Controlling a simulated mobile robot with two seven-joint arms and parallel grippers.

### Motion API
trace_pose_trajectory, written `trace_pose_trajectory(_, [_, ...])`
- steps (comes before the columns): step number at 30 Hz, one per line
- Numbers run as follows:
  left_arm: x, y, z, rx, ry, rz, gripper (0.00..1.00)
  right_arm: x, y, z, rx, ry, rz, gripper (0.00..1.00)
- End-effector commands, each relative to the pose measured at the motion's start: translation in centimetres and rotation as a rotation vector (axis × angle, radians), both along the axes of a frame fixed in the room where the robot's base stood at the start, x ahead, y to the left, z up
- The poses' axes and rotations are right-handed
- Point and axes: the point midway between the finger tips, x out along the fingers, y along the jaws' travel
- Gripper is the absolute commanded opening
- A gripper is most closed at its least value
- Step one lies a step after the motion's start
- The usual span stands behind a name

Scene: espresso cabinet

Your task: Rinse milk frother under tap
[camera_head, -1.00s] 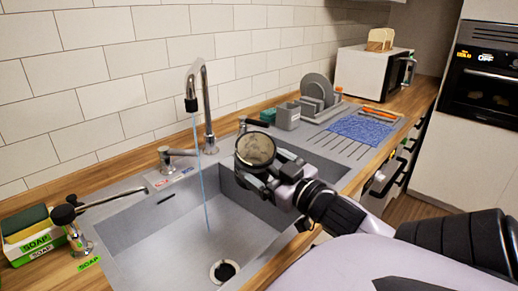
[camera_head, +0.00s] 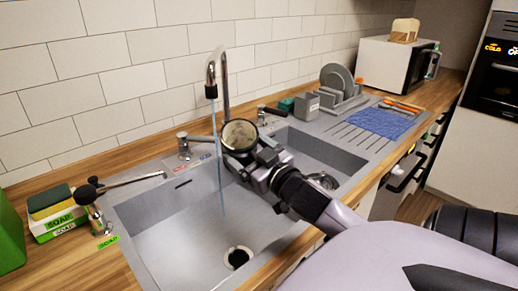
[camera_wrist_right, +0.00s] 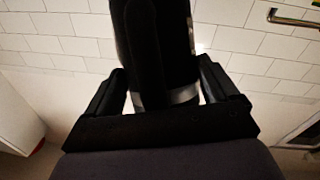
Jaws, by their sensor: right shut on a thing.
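My right gripper (camera_head: 252,162) is shut on the milk frother (camera_head: 239,135), a dark round jug whose open end faces the head camera. The inside of the jug looks pale brown. In the right wrist view the frother (camera_wrist_right: 154,50) is a black cylinder between the two fingers (camera_wrist_right: 165,95). The tap (camera_head: 219,80) is a tall curved metal spout. A thin blue stream of water (camera_head: 218,160) falls from it into the left sink basin (camera_head: 175,232). In the head view the frother is just right of the stream. I cannot tell whether water touches it. My left gripper is not in view.
A soap dispenser (camera_head: 96,212) and a sponge on a soap box (camera_head: 55,210) stand left of the sink. A dish rack (camera_head: 343,95), blue mat (camera_head: 379,122) and microwave (camera_head: 393,65) are to the right. The tiled wall is behind.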

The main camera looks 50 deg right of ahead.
Motion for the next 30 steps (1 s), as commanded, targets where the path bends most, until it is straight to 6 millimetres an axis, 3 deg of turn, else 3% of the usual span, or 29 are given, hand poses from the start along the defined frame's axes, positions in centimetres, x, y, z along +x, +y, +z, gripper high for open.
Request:
trace_pose_trajectory(15, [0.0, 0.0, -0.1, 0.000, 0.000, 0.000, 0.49, 4.4, 0.9, -0.6, -0.001, -0.006, 0.000, 0.39])
trace_pose_trajectory(30, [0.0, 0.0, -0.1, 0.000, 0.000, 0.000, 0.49, 5.2, 1.1, -0.8, -0.001, -0.005, 0.001, 0.39])
